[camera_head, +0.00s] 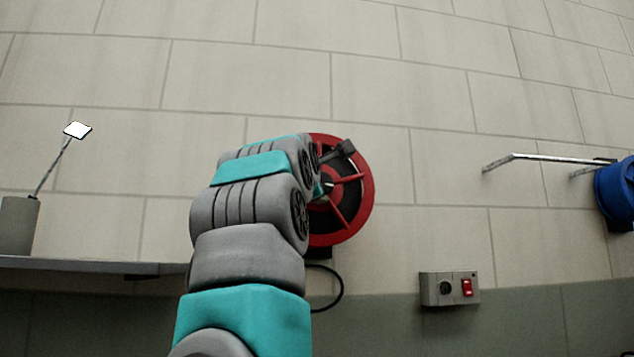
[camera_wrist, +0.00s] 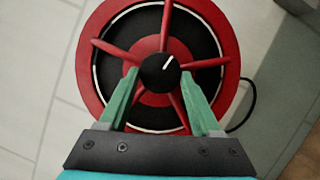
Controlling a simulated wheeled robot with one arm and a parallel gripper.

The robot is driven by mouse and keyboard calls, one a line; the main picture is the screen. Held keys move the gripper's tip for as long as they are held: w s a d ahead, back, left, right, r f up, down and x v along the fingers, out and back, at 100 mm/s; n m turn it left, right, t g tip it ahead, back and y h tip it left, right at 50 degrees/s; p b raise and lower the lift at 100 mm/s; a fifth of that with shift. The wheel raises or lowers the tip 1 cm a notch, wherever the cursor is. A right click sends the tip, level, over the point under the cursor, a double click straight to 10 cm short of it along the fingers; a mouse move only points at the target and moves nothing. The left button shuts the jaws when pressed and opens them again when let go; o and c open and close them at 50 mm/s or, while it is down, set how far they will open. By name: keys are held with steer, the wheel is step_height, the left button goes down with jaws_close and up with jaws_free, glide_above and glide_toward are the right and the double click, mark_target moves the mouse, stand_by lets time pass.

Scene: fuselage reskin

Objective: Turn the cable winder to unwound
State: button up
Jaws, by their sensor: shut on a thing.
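The cable winder (camera_head: 367,192) is a red wheel with spokes over a dark drum, mounted on the tiled wall. In the wrist view the cable winder (camera_wrist: 87,62) fills the upper middle. A black round knob (camera_wrist: 160,66) with a white line pointing up and to the right is at its centre. My gripper (camera_wrist: 159,77) is shut on this knob, one teal finger on each side. In the head view my arm hides the wheel's left part and most of my gripper.
A black cable (camera_head: 340,292) loops below the wheel. A socket box with a red switch (camera_head: 467,287) is at the lower right. A blue object (camera_head: 616,193) and a metal rod (camera_head: 550,157) are at the far right. A grey shelf (camera_head: 90,264) is at the left.

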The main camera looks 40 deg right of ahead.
stand_by(0.4)
steer(key=o, duration=1.4)
steer(key=b+v, duration=0.3)
steer(key=v, duration=0.4)
steer(key=shift+s+a, duration=0.25)
steer(key=shift+s, duration=0.05)
